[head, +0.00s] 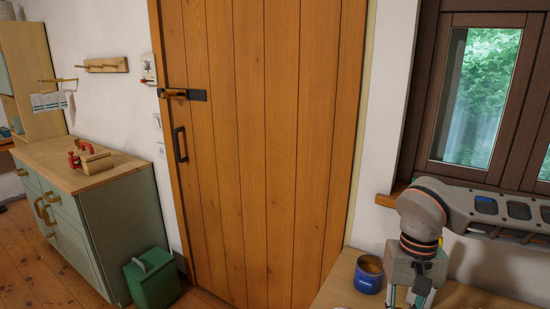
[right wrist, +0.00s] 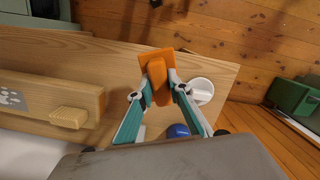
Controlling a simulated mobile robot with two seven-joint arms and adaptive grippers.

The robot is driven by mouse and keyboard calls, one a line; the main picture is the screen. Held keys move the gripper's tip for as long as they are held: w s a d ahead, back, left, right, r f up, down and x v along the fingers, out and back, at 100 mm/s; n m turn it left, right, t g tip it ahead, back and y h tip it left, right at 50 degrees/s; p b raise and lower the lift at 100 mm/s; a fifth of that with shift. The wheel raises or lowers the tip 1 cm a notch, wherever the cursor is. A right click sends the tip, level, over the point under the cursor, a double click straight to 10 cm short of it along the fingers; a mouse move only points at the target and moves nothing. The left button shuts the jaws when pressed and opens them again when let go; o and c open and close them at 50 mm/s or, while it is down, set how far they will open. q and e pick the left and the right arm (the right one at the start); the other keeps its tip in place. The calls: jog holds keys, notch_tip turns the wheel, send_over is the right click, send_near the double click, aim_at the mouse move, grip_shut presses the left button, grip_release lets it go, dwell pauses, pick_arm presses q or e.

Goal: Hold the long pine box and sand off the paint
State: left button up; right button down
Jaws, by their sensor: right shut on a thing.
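In the right wrist view my right gripper (right wrist: 159,90) is shut on an orange sanding block (right wrist: 157,72), held over the wooden worktop (right wrist: 215,72). In the head view only part of this gripper (head: 419,297) shows at the bottom edge, and the block is out of frame. A long pale wooden piece, which looks like the pine box (right wrist: 50,93), lies left of the gripper in the wrist view, apart from the block. It has a grey patch with pale spots (right wrist: 11,98) and a small wooden block (right wrist: 69,117) at its near right. My left gripper is not in view.
A blue tin (head: 368,273) stands on the worktop beside my right arm. A white round cup (right wrist: 202,91) is right of the sanding block. The window sill is close behind my arm. A green bin (head: 152,280) and a green cabinet (head: 88,235) stand left of the door.

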jog(key=shift+s+a+f+n, duration=0.1)
jog(key=shift+a+f+n, duration=0.1)
jog(key=shift+n, duration=0.3)
jog(key=shift+s+a+f+n, duration=0.1)
jog(key=shift+f+n, duration=0.05)
jog(key=shift+n, duration=0.35)
jog(key=shift+d, duration=0.15)
